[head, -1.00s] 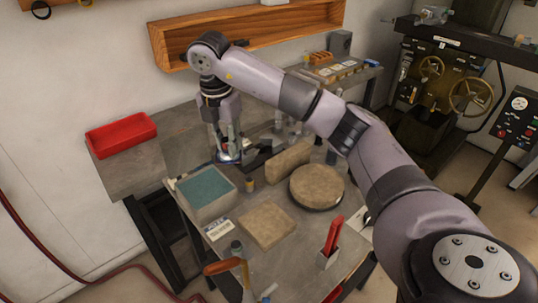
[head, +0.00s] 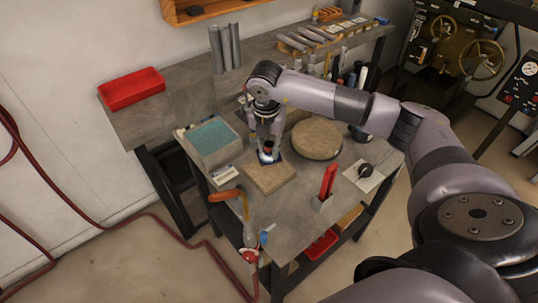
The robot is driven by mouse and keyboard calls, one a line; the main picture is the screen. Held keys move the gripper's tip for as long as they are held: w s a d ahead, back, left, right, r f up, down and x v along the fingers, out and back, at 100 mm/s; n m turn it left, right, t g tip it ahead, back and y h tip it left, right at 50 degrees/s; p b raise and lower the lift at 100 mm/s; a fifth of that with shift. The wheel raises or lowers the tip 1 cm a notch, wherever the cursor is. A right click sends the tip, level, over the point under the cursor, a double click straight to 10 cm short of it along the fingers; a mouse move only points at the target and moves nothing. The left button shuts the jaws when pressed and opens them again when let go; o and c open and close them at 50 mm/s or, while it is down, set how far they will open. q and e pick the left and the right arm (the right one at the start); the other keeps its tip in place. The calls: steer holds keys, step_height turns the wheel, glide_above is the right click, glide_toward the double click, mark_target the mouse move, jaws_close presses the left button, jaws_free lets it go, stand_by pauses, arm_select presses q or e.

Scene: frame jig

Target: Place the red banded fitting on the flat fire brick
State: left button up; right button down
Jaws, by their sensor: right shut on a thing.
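My right gripper (head: 267,150) points down over the far part of the flat fire brick (head: 270,180), a tan square slab on the bench. It is shut on the red banded fitting (head: 268,151), whose red part shows between the fingers. A bright, bluish-white patch shows at the fitting's lower end, just above or at the brick's top face. I cannot tell whether the fitting touches the brick. The fingers hide much of the fitting. My left gripper is not in view.
A teal-topped block (head: 210,136) stands left of the brick, a round tan slab (head: 318,139) to its right. A red tray (head: 132,89) is at far left.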

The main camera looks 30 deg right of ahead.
mark_target(269, 157)
steer(key=shift+f, duration=0.8)
step_height(269, 157, down, 3)
steer(key=shift+f+p, duration=0.2)
steer(key=shift+p, duration=0.3)
steer(key=shift+f, duration=0.3)
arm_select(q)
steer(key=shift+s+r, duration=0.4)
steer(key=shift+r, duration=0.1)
arm_select(e)
steer(key=shift+f, duration=0.15)
steer(key=c, duration=1.4)
jaws_free()
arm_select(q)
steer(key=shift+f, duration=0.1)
arm_select(e)
steer(key=shift+o, duration=0.2)
